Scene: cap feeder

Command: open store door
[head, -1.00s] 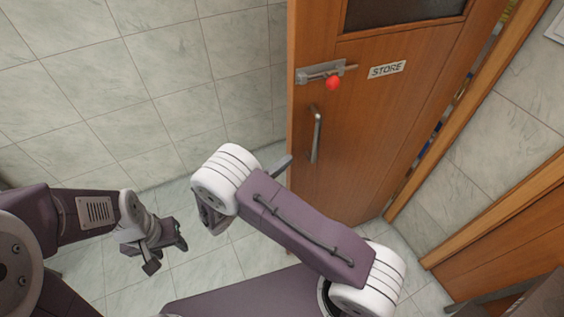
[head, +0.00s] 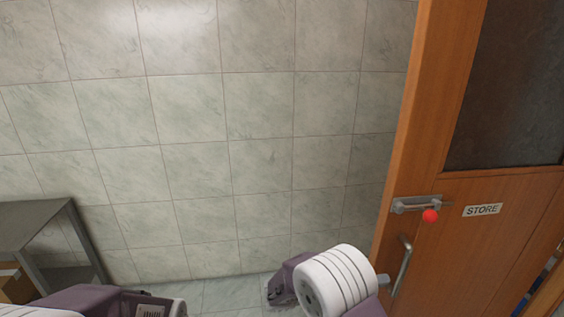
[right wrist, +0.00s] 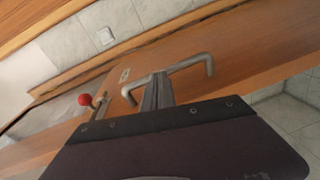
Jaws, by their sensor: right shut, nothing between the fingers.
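The brown wooden store door (head: 475,240) stands at the right in the head view, with a "STORE" sign (head: 482,210). It stands ajar, with a narrow gap along its right side. A grey bolt (head: 412,204) with a red knob (head: 430,216) sits above the grey bar handle (head: 402,266). In the right wrist view my right gripper (right wrist: 157,90) is shut and empty, its fingers close to the handle (right wrist: 190,66); I cannot tell whether they touch. The red knob (right wrist: 85,99) also shows there. My left gripper is out of view.
A tiled wall (head: 250,130) fills the middle and left of the head view. A grey metal table (head: 45,220) with a cardboard box (head: 14,283) stands at the left. Some floor (head: 225,292) is bare by the wall.

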